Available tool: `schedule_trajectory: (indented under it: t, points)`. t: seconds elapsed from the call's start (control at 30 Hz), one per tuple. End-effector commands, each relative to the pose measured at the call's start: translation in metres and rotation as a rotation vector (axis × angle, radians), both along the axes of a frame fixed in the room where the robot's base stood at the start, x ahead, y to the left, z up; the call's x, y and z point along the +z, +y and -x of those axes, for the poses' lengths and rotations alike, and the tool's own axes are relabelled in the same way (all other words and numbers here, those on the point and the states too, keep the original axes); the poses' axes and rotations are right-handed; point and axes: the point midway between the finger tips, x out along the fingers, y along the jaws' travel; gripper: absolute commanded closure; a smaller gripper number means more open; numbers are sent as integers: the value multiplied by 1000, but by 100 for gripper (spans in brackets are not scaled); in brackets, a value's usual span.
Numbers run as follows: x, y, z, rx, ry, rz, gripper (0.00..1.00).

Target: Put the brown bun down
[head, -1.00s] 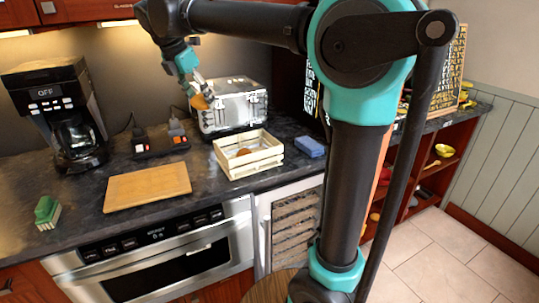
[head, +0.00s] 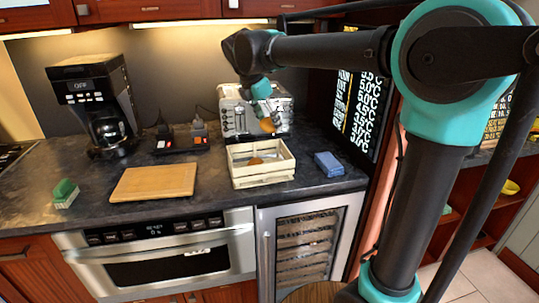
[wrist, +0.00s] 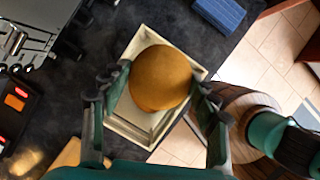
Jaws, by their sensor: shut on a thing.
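The brown bun (head: 267,125) is held in my gripper (head: 263,108), in front of the toaster and above the back of a pale wooden crate (head: 263,180). In the wrist view the bun (wrist: 160,78) sits between the two fingers of my gripper (wrist: 162,92), which is shut on it. The crate (wrist: 140,37) shows below the bun there, its middle hidden by it. Another brown round item (head: 256,161) lies inside the crate in the head view.
A silver toaster (head: 236,118) stands behind the crate. A blue sponge (head: 328,164) lies to its right. A wooden board (head: 153,182), a green-and-white item (head: 65,193) and a coffee maker (head: 105,110) are to the left. The dark counter (head: 215,190) is bare between board and crate.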

Motion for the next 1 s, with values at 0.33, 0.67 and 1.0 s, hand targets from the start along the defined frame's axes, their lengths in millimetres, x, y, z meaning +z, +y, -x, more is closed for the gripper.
schedule_trajectory:
  t: [0.33, 0.67, 1.0]
  points:
    - [-70, 0, 0, 0, 0, 0, 69]
    - [-97, 0, 0, 0, 0, 0, 69]
    - [-116, 0, 0, 0, 0, 0, 69]
